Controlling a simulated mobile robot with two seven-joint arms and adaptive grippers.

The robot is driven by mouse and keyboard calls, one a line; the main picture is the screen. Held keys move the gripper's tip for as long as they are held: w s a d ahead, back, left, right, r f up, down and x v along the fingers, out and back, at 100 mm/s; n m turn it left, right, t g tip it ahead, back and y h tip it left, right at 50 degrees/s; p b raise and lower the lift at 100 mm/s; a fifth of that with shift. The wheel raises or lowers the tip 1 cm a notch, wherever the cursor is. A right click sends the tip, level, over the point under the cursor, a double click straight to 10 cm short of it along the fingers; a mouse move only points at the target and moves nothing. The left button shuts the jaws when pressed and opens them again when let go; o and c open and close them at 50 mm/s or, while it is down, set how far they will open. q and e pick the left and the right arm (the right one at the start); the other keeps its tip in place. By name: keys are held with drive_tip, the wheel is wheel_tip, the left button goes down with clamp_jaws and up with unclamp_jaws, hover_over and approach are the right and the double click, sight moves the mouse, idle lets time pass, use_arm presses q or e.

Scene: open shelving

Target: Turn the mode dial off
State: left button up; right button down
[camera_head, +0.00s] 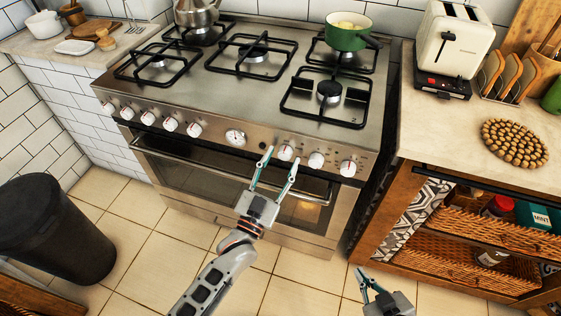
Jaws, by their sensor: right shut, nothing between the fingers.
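The stove's front panel (262,143) carries a row of white knobs and a round gauge (235,137). No label for the mode dial is readable, so I cannot tell which knob it is. My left gripper (281,158) is open, its two fingers pointing up at the panel. A white knob (285,152) shows between its fingertips; I cannot tell whether they touch it. Two more knobs, a near one (316,160) and a far one (347,168), sit to the right. My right gripper (362,272) is shut and empty, low in front of the floor and away from the panel.
The oven door handle (220,176) runs below the knobs, behind my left gripper. A green pot (348,33) and a kettle (197,13) stand on the hob. A wooden counter unit with baskets (470,215) is at right. A black bin (50,228) stands at left.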

drive_tip(key=shift+s, duration=0.1)
use_arm(q)
drive_tip(key=v, duration=1.2)
idle(0.4)
drive_tip(key=s+a+f+n+g+y+p, duration=0.1)
drive_tip(key=s+a+f+g+y+p, duration=0.1)
drive_tip(key=s+a, duration=0.5)
drive_tip(key=s+a+f+n+g+y+p, duration=0.2)
drive_tip(key=s+a+f+g+y+p, duration=0.1)
drive_tip(key=s+a+f+g, duration=0.4)
drive_tip(key=shift+s+a+f+y, duration=0.25)
drive_tip(key=shift+a+f+y, duration=0.2)
drive_tip(key=shift+f+y, duration=0.3)
use_arm(e)
drive_tip(key=r, duration=0.2)
drive_tip(key=a+r, duration=0.1)
drive_tip(key=shift+s+a+r, duration=0.1)
drive_tip(key=shift+s+r, duration=0.1)
drive_tip(key=shift+s, duration=0.1)
drive_tip(key=shift+w+r, duration=0.2)
drive_tip(key=shift+r, duration=0.1)
